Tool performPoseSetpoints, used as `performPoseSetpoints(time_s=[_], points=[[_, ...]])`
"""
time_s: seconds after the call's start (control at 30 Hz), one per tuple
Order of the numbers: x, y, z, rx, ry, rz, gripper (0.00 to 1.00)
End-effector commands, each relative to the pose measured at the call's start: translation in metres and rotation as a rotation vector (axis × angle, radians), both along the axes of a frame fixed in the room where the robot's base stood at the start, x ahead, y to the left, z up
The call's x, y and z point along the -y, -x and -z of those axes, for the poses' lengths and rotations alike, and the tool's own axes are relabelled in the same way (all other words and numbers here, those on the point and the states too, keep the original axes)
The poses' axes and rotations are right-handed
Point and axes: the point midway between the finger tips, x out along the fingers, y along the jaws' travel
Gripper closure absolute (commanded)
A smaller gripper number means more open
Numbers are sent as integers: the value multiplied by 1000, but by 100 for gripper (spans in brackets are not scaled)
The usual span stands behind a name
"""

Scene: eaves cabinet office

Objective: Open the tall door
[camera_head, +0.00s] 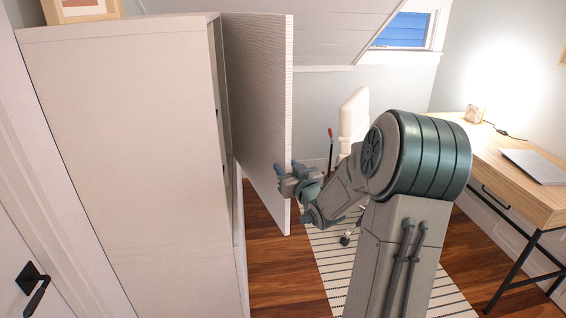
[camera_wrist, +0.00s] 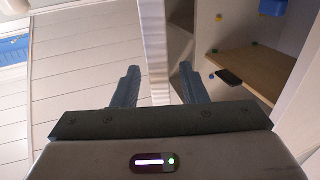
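The tall door (camera_head: 262,100) is a white, ridged panel that stands swung out from the white cabinet (camera_head: 125,150), with a gap into the cabinet beside it. My gripper (camera_head: 284,172) is at the door's free edge in the head view. In the wrist view, my gripper's two fingers (camera_wrist: 158,88) are spread apart, and the door's edge (camera_wrist: 154,45) runs between them. The left finger shows a gap to the door; contact at the right finger is unclear. The cabinet's inside shows at the right of the wrist view, with a wooden shelf (camera_wrist: 262,72).
A small dark object (camera_wrist: 229,77) lies on the shelf. A wooden desk (camera_head: 520,180) with a laptop (camera_head: 537,165) stands at the right. A white chair (camera_head: 353,115) is behind my arm. A striped rug (camera_head: 325,255) covers part of the wooden floor.

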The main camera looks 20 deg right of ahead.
Motion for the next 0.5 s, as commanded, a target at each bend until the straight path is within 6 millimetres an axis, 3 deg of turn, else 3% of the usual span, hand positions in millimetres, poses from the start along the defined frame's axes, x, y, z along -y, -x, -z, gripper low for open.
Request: performPoseSetpoints(time_s=[0.2,0.5], points=[[0,-26,0,-1,-1,-1,61],[0,-32,0,0,0,0,61]])
